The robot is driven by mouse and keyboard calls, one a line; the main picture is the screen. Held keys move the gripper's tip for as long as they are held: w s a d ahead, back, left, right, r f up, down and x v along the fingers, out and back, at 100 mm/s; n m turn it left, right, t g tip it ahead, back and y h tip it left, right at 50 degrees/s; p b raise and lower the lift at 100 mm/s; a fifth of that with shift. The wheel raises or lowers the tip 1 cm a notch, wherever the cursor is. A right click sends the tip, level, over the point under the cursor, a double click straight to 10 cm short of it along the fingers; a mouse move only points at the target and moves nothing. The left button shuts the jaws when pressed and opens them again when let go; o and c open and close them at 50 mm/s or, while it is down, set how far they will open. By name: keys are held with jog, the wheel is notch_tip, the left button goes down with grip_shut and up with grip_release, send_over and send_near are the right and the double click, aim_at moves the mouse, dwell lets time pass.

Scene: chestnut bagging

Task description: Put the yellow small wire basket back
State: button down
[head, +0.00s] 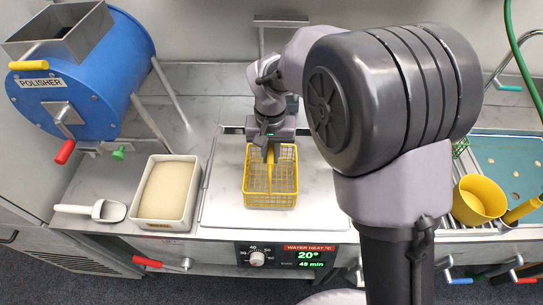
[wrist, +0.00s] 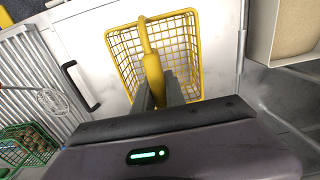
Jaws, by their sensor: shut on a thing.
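The yellow small wire basket (head: 271,187) is in the middle of the head view, over the pale metal lid of the water heater (head: 225,190). It looks empty in the wrist view (wrist: 122,52), and I can see the lid through its mesh. My gripper (head: 270,150) is above the basket's far side. In the wrist view my gripper (wrist: 160,88) is shut on the basket's yellow handle (wrist: 148,42). I cannot tell whether the basket's bottom touches the lid.
A tray of pale grain (head: 165,192) and a white scoop (head: 95,210) lie left of the lid. The blue polisher (head: 85,75) stands at the back left. A yellow pot (head: 478,199) is at the right. A green wire basket (wrist: 28,145) shows in the wrist view.

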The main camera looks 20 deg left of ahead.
jog(key=shift+f, duration=0.95)
jog(key=shift+r, duration=0.2)
jog(key=shift+f, duration=0.1)
jog(key=c, duration=1.8)
grip_release()
jog(key=shift+f, duration=0.15)
jog(key=o, duration=0.4)
